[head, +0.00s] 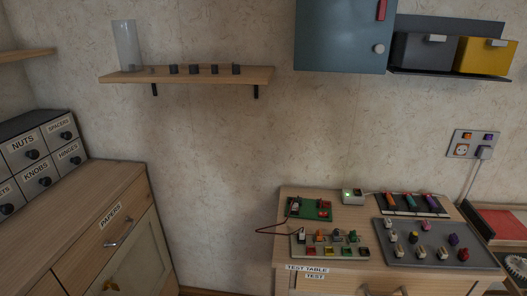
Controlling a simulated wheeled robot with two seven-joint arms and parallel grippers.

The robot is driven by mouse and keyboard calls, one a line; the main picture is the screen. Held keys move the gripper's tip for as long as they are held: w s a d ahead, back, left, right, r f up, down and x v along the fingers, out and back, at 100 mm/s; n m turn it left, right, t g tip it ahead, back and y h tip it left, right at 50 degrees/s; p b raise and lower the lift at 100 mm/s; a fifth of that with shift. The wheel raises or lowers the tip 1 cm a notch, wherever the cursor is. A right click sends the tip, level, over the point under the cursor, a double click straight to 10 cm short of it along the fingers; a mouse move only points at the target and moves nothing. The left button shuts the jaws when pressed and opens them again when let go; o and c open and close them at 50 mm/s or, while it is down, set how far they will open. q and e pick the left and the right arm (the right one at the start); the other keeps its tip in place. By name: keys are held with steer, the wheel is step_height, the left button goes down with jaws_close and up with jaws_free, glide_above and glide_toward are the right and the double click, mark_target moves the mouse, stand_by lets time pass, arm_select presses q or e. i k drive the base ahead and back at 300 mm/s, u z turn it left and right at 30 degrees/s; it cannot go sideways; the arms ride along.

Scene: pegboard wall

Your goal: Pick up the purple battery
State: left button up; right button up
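A black holder (398,212) stands at the back right of the test table, with slim coloured cylinders that look like batteries lying in it. Neither of my grippers shows in the head view.
The test table (284,255) also bears a green board (310,209), a pale board with several coloured parts, and a small white box (353,197) with a green light. A wire loops off its left side. A blue cabinet (340,35) hangs above; the wall between is clear.

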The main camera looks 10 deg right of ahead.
mark_target(430, 202)
steer(key=z, duration=1.5)
steer(key=i, duration=0.4)
steer(key=u, duration=0.05)
